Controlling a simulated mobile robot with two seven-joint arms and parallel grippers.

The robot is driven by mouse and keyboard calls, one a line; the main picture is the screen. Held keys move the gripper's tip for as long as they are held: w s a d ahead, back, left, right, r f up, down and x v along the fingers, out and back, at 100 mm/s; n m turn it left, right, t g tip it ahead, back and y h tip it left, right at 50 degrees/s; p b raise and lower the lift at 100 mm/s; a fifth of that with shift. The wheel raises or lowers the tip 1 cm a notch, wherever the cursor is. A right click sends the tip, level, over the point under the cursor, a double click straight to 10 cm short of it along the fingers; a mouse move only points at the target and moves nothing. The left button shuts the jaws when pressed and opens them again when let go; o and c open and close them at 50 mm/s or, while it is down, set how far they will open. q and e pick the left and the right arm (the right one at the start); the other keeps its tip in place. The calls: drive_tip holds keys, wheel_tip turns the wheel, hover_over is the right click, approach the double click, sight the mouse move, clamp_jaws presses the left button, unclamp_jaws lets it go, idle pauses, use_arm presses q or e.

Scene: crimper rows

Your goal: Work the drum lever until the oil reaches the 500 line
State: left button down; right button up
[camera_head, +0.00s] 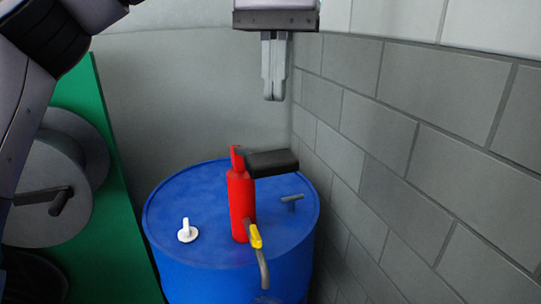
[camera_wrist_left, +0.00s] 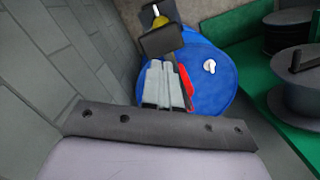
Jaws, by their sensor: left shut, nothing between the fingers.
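A blue drum (camera_head: 185,225) stands by the block wall with a red pump (camera_head: 240,200) upright on its top. The pump's lever has a broad black pad (camera_head: 272,163) reaching to the right. A yellow-collared grey spout (camera_head: 262,262) bends down at the drum's front. My left gripper (camera_head: 274,98) is shut and empty, pointing down above the pad and apart from it in the head view. In the left wrist view the fingers (camera_wrist_left: 165,85) overlap the drum, with the black pad (camera_wrist_left: 161,41) just beyond their tips. The oil level and the 500 line cannot be made out. My right gripper is out of view.
The grey block wall (camera_head: 430,160) is close on the right. A green panel (camera_head: 115,210) with a grey reel (camera_head: 50,190) stands to the left.

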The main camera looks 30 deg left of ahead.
sight(273, 154)
use_arm(q)
drive_tip(key=shift+s+f, duration=0.2)
drive_tip(key=shift+f, duration=1.55)
drive_tip(key=shift+s+f, duration=0.15)
drive_tip(key=shift+f, duration=1.55)
wheel_tip(273, 154, down, 4)
drive_tip(key=b, duration=0.2)
drive_tip(key=shift+s+d+f+b, duration=0.1)
drive_tip(key=shift+b, duration=0.25)
drive_tip(key=shift+w+r+p, duration=0.2)
drive_tip(key=shift+r+p, duration=0.2)
drive_tip(key=shift+p, duration=0.1)
drive_tip(key=w, duration=0.1)
drive_tip(key=p, duration=0.1)
drive_tip(key=w+a, duration=0.1)
drive_tip(key=shift+w+r+p, duration=0.3)
drive_tip(key=shift+w, duration=0.05)
